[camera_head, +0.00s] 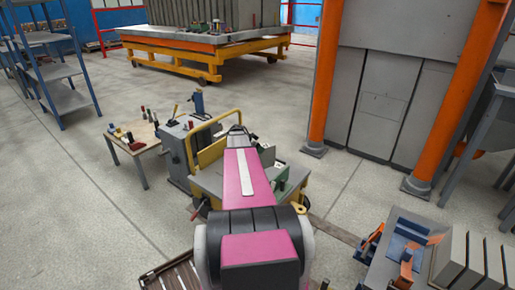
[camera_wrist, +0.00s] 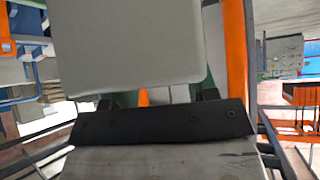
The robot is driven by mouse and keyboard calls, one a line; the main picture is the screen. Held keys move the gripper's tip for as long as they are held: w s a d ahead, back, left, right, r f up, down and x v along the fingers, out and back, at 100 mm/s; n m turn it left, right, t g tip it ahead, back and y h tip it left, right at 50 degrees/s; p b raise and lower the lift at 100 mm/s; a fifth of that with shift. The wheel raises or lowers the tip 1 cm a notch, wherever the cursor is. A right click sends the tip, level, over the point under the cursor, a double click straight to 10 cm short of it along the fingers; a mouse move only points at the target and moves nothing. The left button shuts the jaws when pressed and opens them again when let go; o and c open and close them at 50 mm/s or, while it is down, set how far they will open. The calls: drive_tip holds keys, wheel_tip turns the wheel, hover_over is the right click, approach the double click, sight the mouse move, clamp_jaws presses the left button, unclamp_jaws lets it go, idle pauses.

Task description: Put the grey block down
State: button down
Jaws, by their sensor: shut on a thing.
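The grey block (camera_wrist: 130,45) is a pale, smooth, blunt-cornered piece that fills the upper middle of the wrist view. My gripper (camera_wrist: 158,98) is shut on it; dark finger parts show at the block's lower edge, on either side. The faces where the fingers touch it are hidden. What lies under the block is also hidden, so I cannot tell whether it hangs free or rests on something. In the head view my pink and black arm reaches forward over a yellow-railed bench (camera_head: 212,132) and hides my gripper and the block.
A small wooden table (camera_head: 140,142) with small tools stands left of the bench. Orange posts (camera_head: 325,75) frame a grey panel at the back right. A grey bench with upright plates (camera_head: 470,262) is at the front right. Open floor (camera_head: 75,205) lies at the left.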

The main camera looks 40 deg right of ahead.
drive_tip(key=shift+f, duration=3.8)
drive_tip(key=shift+c, duration=1.6)
unclamp_jaws()
